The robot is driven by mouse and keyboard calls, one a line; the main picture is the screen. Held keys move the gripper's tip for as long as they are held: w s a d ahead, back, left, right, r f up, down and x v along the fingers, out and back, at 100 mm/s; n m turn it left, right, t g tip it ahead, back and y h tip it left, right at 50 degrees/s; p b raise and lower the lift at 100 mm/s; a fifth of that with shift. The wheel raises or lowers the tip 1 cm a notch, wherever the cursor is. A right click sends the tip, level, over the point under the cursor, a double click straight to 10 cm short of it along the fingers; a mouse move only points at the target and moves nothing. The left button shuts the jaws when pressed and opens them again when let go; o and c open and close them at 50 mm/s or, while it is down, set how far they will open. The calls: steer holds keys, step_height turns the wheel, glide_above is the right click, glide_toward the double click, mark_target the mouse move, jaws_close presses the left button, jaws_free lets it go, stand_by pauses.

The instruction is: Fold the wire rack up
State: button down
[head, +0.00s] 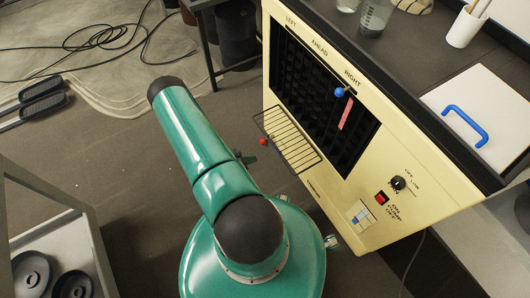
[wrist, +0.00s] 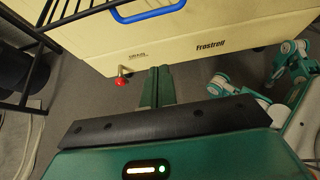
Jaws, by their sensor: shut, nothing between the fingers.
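The wire rack (head: 288,140) is a dark grid sticking out from the lower left of the cream unit's front (head: 345,188), below the dark grille (head: 318,100). It looks folded down. Its black wires (wrist: 38,45) also show at the upper left of the wrist view. My gripper (wrist: 160,72) is shut and empty, its green fingers pointing at the lower edge of the cream front. It is to the right of the rack in the wrist view and apart from its visible wires. In the head view my green arm largely hides the gripper.
A red knob (wrist: 121,82) sits left of my fingers, near a blue handle (wrist: 150,12) on the cream front. A blue-knobbed lever (head: 340,92) stands at the grille.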

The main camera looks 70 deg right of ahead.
steer(key=s+d+f, duration=0.1)
steer(key=s+d, duration=0.5)
steer(key=d, duration=0.1)
stand_by(0.5)
